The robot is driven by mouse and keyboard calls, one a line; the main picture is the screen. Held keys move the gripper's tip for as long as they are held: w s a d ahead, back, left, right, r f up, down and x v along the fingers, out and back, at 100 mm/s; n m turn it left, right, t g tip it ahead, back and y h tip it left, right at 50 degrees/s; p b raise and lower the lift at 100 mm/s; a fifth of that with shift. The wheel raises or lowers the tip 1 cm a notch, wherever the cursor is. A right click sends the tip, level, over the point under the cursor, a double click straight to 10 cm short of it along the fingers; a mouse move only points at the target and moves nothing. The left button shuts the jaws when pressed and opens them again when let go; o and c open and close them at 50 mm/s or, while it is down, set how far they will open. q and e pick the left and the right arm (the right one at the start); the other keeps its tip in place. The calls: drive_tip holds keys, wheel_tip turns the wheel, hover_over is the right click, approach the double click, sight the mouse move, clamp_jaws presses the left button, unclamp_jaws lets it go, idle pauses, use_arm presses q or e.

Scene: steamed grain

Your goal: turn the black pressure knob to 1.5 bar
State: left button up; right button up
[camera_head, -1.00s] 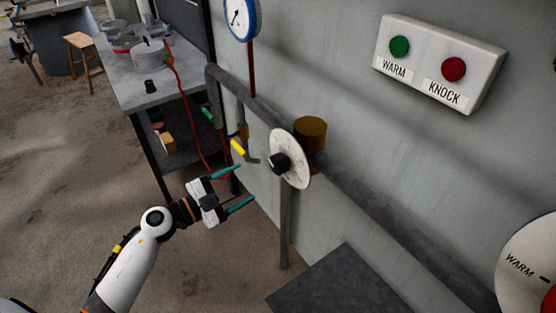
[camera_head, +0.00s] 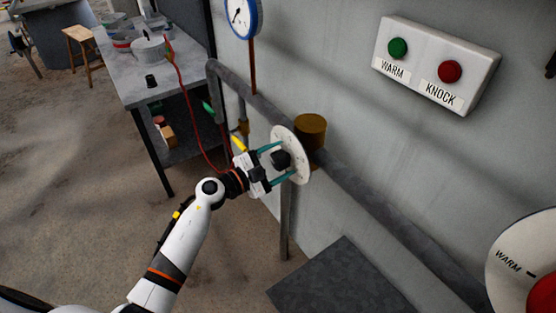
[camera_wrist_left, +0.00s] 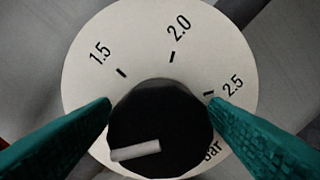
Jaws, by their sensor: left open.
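The black pressure knob (camera_head: 281,160) sits at the middle of a round white dial (camera_head: 299,171) on the pipe. In the left wrist view the knob (camera_wrist_left: 160,130) carries a pale pointer line at its lower left. The dial (camera_wrist_left: 160,45) there shows marks 1.5, 2.0 and 2.5 and the word bar. The pointer lies below the 1.5 mark and is not on it. My left gripper (camera_head: 278,161) is open with its teal fingers on either side of the knob; I cannot tell whether they touch it. My right gripper is not in view.
A grey pipe (camera_head: 375,205) runs along the wall, with a brass cylinder (camera_head: 311,127) behind the dial. A pressure gauge (camera_head: 240,16) hangs above. A box with WARM and KNOCK buttons (camera_head: 437,62) is on the wall. A dark slab (camera_head: 345,280) lies below.

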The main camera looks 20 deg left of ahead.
use_arm(q)
drive_tip(key=shift+c, duration=0.5)
drive_tip(key=c, duration=0.9)
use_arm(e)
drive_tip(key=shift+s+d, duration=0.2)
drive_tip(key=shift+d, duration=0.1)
use_arm(q)
drive_tip(key=shift+m, duration=0.3)
drive_tip(key=shift+f+m, duration=0.1)
drive_tip(key=shift+m, duration=0.9)
drive_tip(key=m, duration=0.2)
drive_tip(key=shift+m, duration=0.3)
drive_tip(key=m+b, duration=0.1)
drive_tip(key=m, duration=0.1)
drive_tip(key=shift+f+m, duration=0.1)
drive_tip(key=shift+m, duration=0.2)
drive_tip(key=shift+m+b, duration=0.65)
drive_tip(key=shift+m, duration=1.25)
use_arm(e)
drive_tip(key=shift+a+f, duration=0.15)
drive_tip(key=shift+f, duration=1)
